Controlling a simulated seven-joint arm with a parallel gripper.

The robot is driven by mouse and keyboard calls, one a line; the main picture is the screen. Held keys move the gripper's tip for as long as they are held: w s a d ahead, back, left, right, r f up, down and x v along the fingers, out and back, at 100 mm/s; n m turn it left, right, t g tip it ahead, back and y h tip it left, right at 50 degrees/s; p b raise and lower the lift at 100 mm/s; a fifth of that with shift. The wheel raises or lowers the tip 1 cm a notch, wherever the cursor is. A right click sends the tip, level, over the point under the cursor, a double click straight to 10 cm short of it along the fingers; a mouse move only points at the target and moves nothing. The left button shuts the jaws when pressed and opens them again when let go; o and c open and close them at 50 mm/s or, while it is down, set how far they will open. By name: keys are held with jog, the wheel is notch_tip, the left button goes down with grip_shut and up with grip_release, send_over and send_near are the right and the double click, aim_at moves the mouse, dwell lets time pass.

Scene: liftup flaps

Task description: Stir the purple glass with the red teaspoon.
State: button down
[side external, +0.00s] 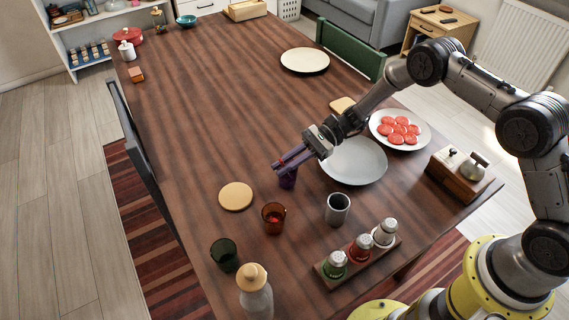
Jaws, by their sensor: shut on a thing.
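The purple glass (288,180) stands upright on the wooden table, left of the large grey plate. My gripper (280,166) is directly over the glass, its fingers at or just above the rim.
Near the purple glass are an amber glass (273,219), a grey cup (337,209), a round coaster (236,196) and a grey plate (362,160). A green glass (224,255), a bottle (255,295) and a shaker rack (330,279) stand nearer.

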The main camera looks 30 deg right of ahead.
notch_tip(320, 180, up, 7)
jog(key=s+a, duration=0.1)
jog(key=a, duration=0.1)
jog(key=shift+s+a, duration=0.2)
jog(key=shift+a, duration=0.05)
dwell(0.5)
dwell(0.8)
notch_tip(320, 180, up, 5)
jog(key=shift+f, duration=0.1)
dwell(0.4)
